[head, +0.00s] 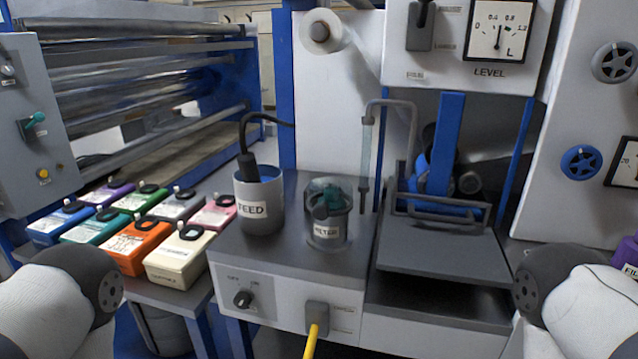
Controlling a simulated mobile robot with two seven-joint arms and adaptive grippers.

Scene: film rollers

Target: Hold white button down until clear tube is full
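A thin upright clear tube (366,152) hangs behind the bench unit, joined at its top to a bent grey pipe (400,104). I cannot tell how full it is. A clear METER vessel (327,213) with a teal valve on top stands on the dark bench top (290,250). I cannot pick out a white button for certain. My arms show only as white and dark grey links at the lower left and lower right corners. Neither gripper's fingers are in view.
The bench front has a black knob (243,299) and a yellow cable (311,342). A LEVEL gauge (494,32) hangs above.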

